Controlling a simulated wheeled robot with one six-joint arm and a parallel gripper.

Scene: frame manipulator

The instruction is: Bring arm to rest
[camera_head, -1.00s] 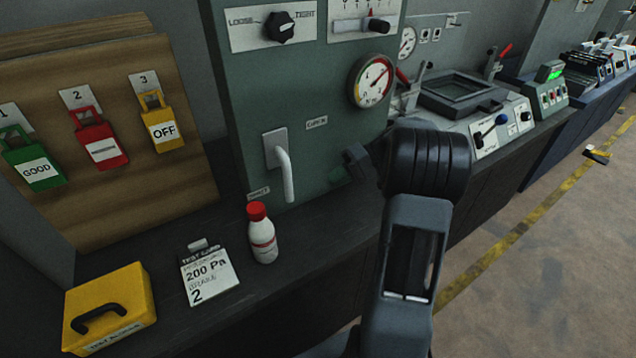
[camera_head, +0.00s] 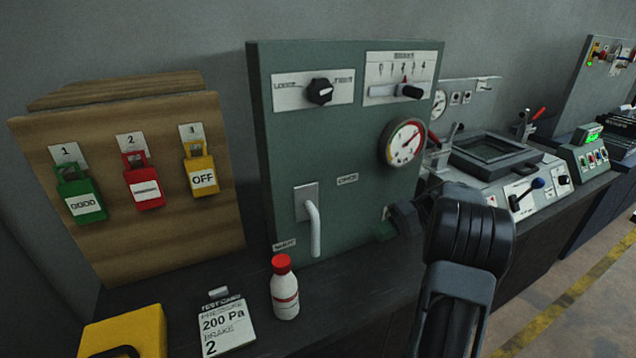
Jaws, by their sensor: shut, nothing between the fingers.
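My arm rises from the bottom right of the head view, its thick dark ribbed joint in front of the green machine's right edge. A small dark part at its left, which looks like my gripper (camera_head: 404,216), points toward the green panel (camera_head: 350,140). It is shut with nothing held. Its fingertips are small and hard to make out, and I cannot tell whether it touches the panel.
A white bottle with a red cap (camera_head: 285,290), a test card (camera_head: 222,328) and a yellow box (camera_head: 125,330) stand on the dark bench. A wooden board (camera_head: 205,240) holds green, red and yellow tags. The panel carries a gauge (camera_head: 406,143) and a lever handle (camera_head: 314,228). Open floor (camera_head: 590,275) lies right.

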